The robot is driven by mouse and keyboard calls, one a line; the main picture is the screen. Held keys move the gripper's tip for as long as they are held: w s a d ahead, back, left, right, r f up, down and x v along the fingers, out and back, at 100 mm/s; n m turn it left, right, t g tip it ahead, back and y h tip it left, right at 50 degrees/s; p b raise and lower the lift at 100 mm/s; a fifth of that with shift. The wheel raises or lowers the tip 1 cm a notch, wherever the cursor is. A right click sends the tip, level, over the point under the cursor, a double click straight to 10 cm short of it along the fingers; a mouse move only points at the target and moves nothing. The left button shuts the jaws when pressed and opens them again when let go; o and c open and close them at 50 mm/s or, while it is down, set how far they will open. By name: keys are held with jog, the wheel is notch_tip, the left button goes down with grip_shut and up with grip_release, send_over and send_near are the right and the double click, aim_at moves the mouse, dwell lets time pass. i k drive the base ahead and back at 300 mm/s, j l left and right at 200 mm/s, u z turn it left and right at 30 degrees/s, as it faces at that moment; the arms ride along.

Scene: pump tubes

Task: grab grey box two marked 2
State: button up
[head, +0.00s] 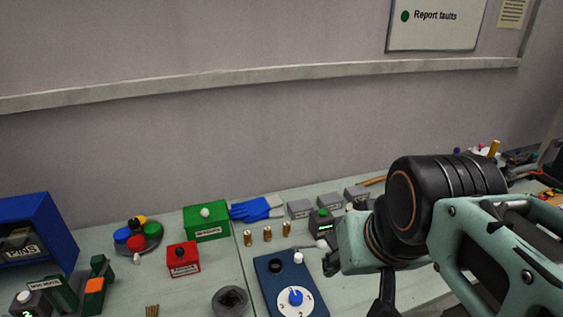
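Three small grey boxes stand in a row at the back of the bench: a left one (299,209), a middle one (328,202) and a right one (356,194). Their markings are too small to read, so I cannot tell which bears a 2. At the lower left edge, a dark grey device (34,303) with a white knob shows a green digit that looks like 2; it is partly cut off. My gripper (362,283) is at the right, in front of and below the grey boxes, mostly hidden by my arm. Dark finger parts show, but their opening is unclear.
A dark device with a green display (322,224) stands just before the grey boxes. A blue dial panel (290,285), blue gloves (257,209), green box (206,222), red box (183,259) and several brass pieces (267,234) lie left of my arm.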

aim_at(333, 201)
jog(key=i+l, duration=0.1)
jog(key=l, duration=0.3)
jog(key=i+l, duration=0.1)
jog(key=l, duration=0.25)
jog(key=i+l+u, duration=0.1)
jog(key=l, duration=0.65)
jog(key=i, duration=0.05)
